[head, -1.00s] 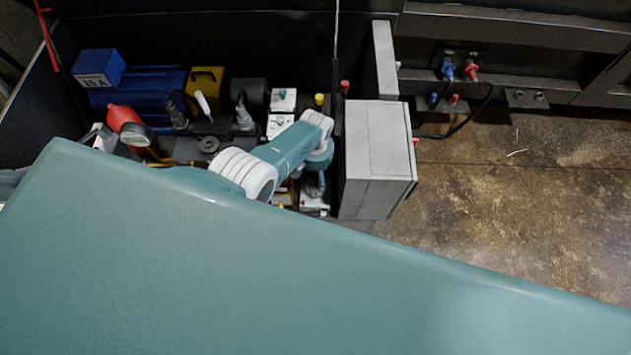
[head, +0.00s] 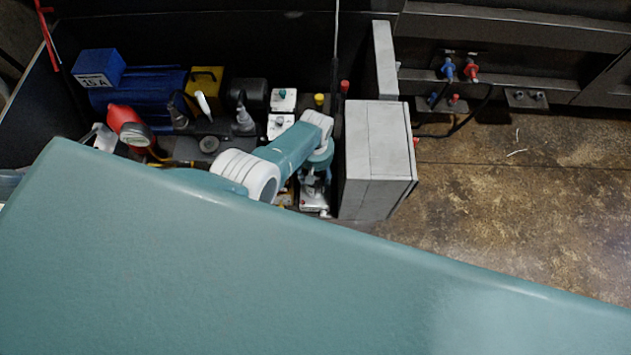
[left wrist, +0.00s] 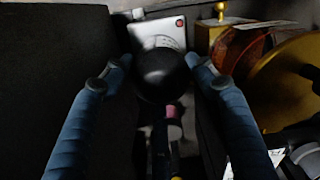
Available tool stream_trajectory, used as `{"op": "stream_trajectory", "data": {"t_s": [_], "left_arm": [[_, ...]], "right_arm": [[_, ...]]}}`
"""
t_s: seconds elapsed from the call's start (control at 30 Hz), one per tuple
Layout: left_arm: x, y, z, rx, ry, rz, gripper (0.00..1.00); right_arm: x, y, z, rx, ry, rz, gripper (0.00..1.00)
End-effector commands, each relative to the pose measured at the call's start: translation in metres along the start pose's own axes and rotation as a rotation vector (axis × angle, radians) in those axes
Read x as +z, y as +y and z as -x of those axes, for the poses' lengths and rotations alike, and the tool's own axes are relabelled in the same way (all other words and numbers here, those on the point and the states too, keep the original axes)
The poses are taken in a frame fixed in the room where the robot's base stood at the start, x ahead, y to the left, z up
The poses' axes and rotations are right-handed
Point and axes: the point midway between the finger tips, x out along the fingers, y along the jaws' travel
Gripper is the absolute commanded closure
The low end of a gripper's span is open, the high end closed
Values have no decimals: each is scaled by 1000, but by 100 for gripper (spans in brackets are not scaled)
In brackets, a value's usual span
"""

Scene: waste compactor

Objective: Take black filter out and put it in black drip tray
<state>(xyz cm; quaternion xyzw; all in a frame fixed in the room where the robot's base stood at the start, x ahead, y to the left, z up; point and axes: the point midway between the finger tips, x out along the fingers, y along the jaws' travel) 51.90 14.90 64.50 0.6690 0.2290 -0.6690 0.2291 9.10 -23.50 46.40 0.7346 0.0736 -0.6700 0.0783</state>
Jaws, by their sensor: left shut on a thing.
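In the left wrist view, a round black thing (left wrist: 160,74), which looks like the black filter, sits between the two blue fingers of my left gripper (left wrist: 158,64). The gripper is shut on it. In the head view, my left gripper (head: 316,176) hangs below the teal and white arm, just left of a grey box, and the filter cannot be made out there. I cannot make out the black drip tray in either view. My right gripper is not in view.
The grey box (head: 378,155) stands close to the right of my left gripper. A blue motor (head: 140,95), a red gauge (head: 125,122) and small valves crowd the left side. A brass-coloured disc (left wrist: 295,80) is near the right finger. Open floor (head: 520,210) lies to the right.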

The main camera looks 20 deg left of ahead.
Motion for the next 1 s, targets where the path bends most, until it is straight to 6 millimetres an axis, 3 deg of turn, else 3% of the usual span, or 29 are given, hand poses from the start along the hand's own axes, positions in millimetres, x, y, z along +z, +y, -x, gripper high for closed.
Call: {"op": "stream_trajectory", "data": {"t_s": [0.23,0.53,0.57,0.67,1.0], "left_arm": [[1,1,0,2,-2,323,74],[1,0,0,1,-1,376,74],[1,0,0,1,-1,376,39],[1,0,0,1,-1,375,21],[1,-1,-1,-1,-1,373,24]], "right_arm": [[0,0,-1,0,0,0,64],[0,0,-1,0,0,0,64],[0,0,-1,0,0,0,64],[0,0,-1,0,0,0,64],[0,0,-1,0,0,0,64]]}}
